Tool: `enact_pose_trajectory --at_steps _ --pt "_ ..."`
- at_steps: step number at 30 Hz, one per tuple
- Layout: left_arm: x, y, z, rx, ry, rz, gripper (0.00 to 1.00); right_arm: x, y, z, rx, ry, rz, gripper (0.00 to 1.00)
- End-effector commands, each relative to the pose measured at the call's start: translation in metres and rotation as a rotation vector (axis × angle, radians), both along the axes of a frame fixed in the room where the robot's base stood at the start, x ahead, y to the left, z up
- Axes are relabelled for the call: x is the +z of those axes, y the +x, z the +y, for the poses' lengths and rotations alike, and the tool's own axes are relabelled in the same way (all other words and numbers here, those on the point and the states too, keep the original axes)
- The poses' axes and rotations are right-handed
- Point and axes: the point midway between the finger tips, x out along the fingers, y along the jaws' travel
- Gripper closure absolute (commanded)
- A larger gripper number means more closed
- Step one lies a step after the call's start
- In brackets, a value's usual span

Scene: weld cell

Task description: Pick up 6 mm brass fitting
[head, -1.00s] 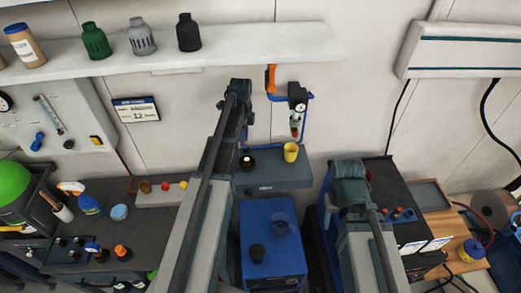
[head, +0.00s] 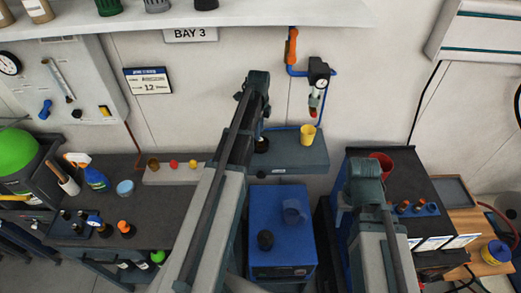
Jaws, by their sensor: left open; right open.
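Small copper-orange fittings (head: 404,206) stand in a blue holder (head: 432,209) on the dark cabinet at right. I cannot read any size, so which one is the 6 mm brass fitting is unclear. A small brownish-gold piece (head: 153,164) also sits on a grey block at left, beside a red and a yellow one. My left gripper (head: 254,100) is at the far end of the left arm, in front of the wall, apart from all fittings and seemingly empty. My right arm ends left of the blue holder; its gripper is hidden behind the arm.
A grey wall shelf (head: 318,160) carries a yellow cup (head: 308,135) and a black piece. A blue box (head: 265,225) stands below, with a black and a clear cup. A red cup (head: 381,165) stands behind the blue holder. A spray bottle (head: 97,178) stands on the left bench.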

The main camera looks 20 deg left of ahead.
Motion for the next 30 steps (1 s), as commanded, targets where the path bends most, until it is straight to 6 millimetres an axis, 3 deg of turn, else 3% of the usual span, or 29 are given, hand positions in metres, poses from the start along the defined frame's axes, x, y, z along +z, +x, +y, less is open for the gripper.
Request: enact_pose_trajectory --at_steps 10,22,30 --pt "-0.01 0.0 -0.001 0.0 0.0 0.0 0.53 -0.01 0.0 0.0 0.002 0.0 0.0 0.5" --pt "-0.055 0.0 -0.004 0.0 0.0 0.0 0.53 -0.055 0.0 0.0 0.011 -0.002 0.001 0.5" --pt "-0.055 0.0 -0.004 0.0 0.0 0.0 0.53 -0.055 0.0 0.0 0.013 -0.003 0.0 0.5"
